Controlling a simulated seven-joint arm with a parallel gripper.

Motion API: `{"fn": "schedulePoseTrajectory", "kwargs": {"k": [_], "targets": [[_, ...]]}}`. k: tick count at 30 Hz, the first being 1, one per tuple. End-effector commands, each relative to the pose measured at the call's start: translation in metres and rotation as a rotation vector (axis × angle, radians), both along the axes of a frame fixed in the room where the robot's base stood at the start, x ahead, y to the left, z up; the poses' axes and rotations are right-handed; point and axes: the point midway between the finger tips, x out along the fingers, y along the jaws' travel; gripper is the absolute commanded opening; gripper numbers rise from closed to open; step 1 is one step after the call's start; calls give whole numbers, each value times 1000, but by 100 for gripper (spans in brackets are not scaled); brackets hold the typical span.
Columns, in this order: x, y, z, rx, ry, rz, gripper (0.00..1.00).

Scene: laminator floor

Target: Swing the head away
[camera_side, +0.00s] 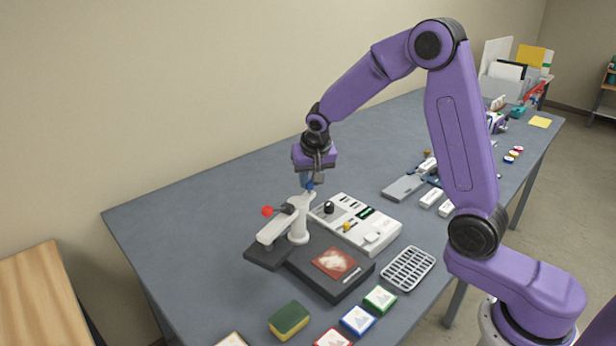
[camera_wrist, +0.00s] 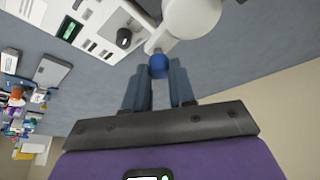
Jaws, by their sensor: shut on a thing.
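The press head is a white arm (camera_side: 277,230) on a white post, with a dark flat plate (camera_side: 264,257) under it. The plate lies to the left of the dark bed (camera_side: 309,279), overlapping its left edge in the side view; I cannot tell its height. A reddish square with a pale print (camera_side: 334,262) lies uncovered on the bed. My gripper (camera_side: 310,184) points down behind the post and is shut on the blue knob (camera_wrist: 158,65) of the head's handle. In the wrist view the knob sits at the tips of my fingers (camera_wrist: 158,78).
A white control unit (camera_side: 375,232) with knobs stands behind the bed. A red ball (camera_side: 267,211) shows left of the head. The table is clear at left.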

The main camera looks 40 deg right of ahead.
Motion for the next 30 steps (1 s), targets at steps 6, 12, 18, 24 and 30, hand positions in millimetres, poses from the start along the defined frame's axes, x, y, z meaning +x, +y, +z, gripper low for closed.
{"fn": "schedulePoseTrajectory", "kwargs": {"k": [6,12,18,24,30], "targets": [[-2,0,-1,0,4,-21,0],[-2,0,-1,1,5,-23,0],[-2,0,-1,1,5,-22,48],[-2,0,-1,1,3,-21,48],[-3,1,6,0,-1,-19,48]]}}
